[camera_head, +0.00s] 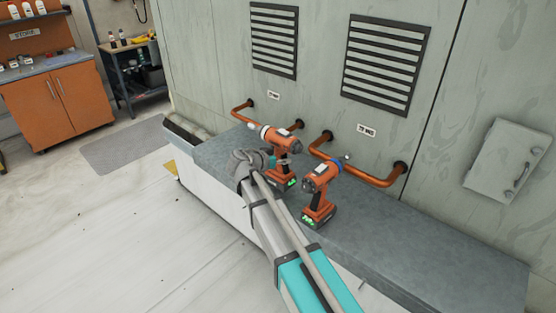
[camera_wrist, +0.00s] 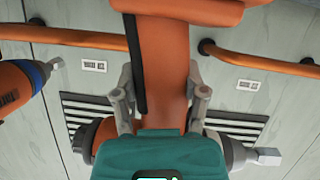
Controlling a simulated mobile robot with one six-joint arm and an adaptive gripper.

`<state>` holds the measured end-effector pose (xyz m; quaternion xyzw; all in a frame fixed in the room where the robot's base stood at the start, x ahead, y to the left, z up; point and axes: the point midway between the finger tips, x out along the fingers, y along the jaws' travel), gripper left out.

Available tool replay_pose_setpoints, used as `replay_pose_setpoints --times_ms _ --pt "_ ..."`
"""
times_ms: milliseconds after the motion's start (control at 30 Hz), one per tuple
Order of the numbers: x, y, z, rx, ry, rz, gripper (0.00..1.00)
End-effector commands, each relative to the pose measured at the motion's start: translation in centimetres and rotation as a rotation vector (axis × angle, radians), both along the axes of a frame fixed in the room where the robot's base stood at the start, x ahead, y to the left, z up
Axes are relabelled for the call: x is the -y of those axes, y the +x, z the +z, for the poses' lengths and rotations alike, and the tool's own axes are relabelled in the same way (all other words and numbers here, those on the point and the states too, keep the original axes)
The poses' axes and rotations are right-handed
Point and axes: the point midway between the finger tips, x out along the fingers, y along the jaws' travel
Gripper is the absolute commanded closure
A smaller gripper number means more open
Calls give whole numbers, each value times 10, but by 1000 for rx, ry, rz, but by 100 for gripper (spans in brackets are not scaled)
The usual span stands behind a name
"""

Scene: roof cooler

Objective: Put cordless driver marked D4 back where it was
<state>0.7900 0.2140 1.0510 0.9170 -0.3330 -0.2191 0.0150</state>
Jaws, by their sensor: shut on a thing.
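An orange and black cordless driver (camera_head: 285,141) is upright above the left part of the grey bench top; it has a pale collar and a green-lit battery. My gripper (camera_head: 274,161) is shut on its handle (camera_wrist: 165,60). In the wrist view the fingers (camera_wrist: 163,97) lie on both sides of the handle. I cannot tell whether the battery touches the bench. A second orange driver (camera_head: 322,174), with a blue collar, stands to the right on the bench. Part of it shows at the left of the wrist view (camera_wrist: 14,85). No D4 marking is legible on either.
The grey bench top (camera_head: 430,258) is clear to the right. Copper pipes (camera_head: 375,181) run low along the wall behind the drivers. Vents (camera_head: 386,65) and small label plates (camera_head: 366,130) are on the wall. An orange cabinet (camera_head: 60,103) stands far left.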

Motion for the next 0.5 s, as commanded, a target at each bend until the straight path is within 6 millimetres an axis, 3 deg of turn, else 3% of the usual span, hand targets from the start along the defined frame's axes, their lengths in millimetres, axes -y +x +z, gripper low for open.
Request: replay_pose_setpoints --times_ms 200,500 --pt "1 9 -12 3 -2 1 100" --pt "2 8 -33 2 -2 1 100"
